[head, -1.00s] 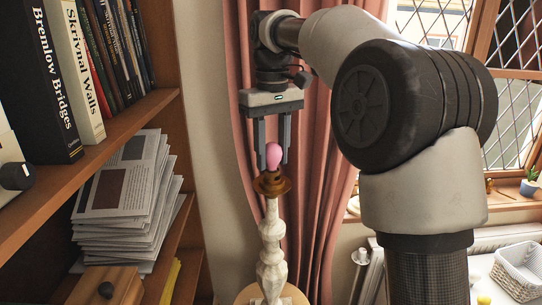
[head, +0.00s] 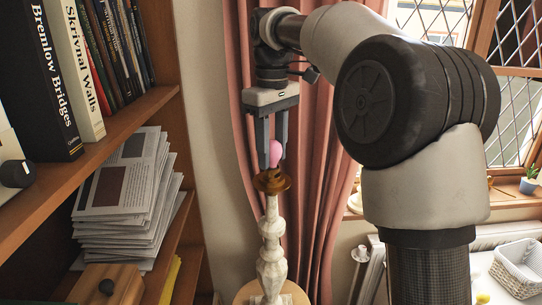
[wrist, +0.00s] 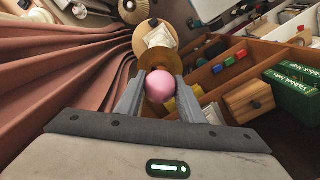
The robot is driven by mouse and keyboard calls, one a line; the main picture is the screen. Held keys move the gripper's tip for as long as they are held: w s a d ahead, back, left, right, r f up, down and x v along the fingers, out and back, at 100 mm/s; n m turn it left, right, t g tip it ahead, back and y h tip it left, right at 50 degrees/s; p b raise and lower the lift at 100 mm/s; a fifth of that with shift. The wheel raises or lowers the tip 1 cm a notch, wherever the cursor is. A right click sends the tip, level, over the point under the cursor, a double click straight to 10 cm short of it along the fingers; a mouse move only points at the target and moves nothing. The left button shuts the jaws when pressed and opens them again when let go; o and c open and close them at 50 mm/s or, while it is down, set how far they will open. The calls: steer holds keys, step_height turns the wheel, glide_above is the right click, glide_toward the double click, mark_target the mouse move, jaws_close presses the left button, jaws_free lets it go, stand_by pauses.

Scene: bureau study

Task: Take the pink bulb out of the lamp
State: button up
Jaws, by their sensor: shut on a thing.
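The pink bulb (head: 276,152) is at the top of the lamp (head: 271,230), a pale turned column with a brown cup (head: 272,184) at its top. My gripper (head: 273,160) points down from above, shut on the bulb with one finger on each side. The left finger hides part of the bulb in the head view. The bulb's lower end is at the cup, and I cannot tell whether it is still seated. In the wrist view the bulb (wrist: 160,87) sits between both fingertips.
A bookcase with books (head: 75,70) and a stack of papers (head: 122,195) stands close on the left. A pink curtain (head: 315,170) hangs right behind the lamp. A window and a white basket (head: 518,268) are at the right.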

mark_target(272, 141)
steer(key=shift+r, duration=0.2)
steer(key=shift+r, duration=1.25)
steer(key=shift+r, duration=0.1)
steer(key=shift+r, duration=1.7)
